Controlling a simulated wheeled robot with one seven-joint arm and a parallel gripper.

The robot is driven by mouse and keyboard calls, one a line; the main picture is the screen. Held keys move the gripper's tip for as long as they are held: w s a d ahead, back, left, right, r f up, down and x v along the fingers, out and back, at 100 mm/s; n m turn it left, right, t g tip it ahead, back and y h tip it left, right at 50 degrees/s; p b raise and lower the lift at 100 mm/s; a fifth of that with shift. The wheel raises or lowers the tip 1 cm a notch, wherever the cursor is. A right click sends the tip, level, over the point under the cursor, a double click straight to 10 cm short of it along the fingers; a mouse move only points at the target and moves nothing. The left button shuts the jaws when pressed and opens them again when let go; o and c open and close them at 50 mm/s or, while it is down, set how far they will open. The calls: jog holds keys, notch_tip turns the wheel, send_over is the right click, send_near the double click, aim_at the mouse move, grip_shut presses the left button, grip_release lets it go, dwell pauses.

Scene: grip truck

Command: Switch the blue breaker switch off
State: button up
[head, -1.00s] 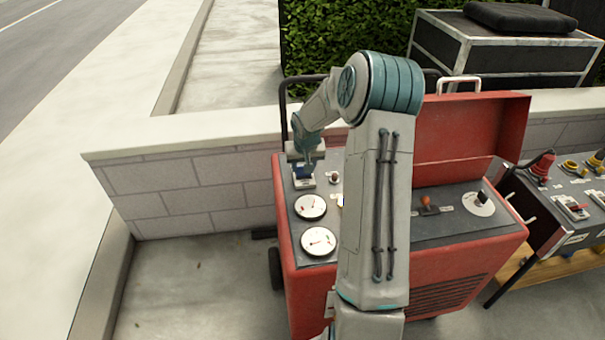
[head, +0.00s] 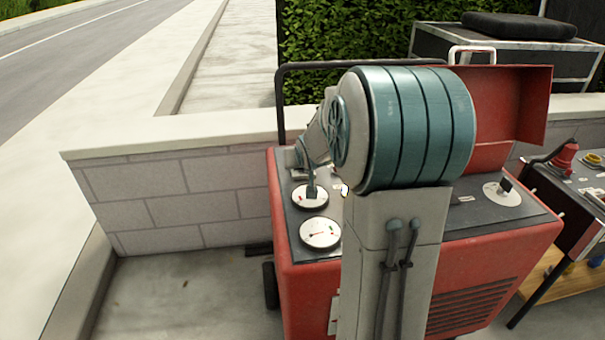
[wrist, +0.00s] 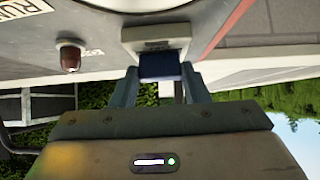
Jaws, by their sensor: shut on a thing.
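The blue breaker switch (wrist: 160,66) shows in the wrist view, in a pale housing (wrist: 157,35) on the grey control panel (wrist: 95,30). My gripper (wrist: 162,70) has one finger on each side of the blue switch and is shut on it. Its contact faces are partly hidden by the switch. In the head view, my gripper (head: 311,190) is at the left side of the panel, in front of part of the upper round gauge (head: 310,203). I cannot make out the blue switch in the head view.
The panel tops a red machine (head: 300,292) with a raised lid. A lower gauge (head: 320,233) is nearer me. A small red indicator (wrist: 70,57) sits beside the switch. A block wall (head: 180,195) stands behind, and another equipment table (head: 580,180) is at right.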

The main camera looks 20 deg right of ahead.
jog(key=shift+s+a+f+t+b, duration=0.15)
jog(key=shift+t+b, duration=0.55)
jog(key=shift+b, duration=0.95)
jog(key=o, duration=1)
jog(key=shift+s, duration=0.1)
jog(key=shift+p+v, duration=4.3)
jog(key=shift+v, duration=2.5)
jog(key=shift+a, duration=0.15)
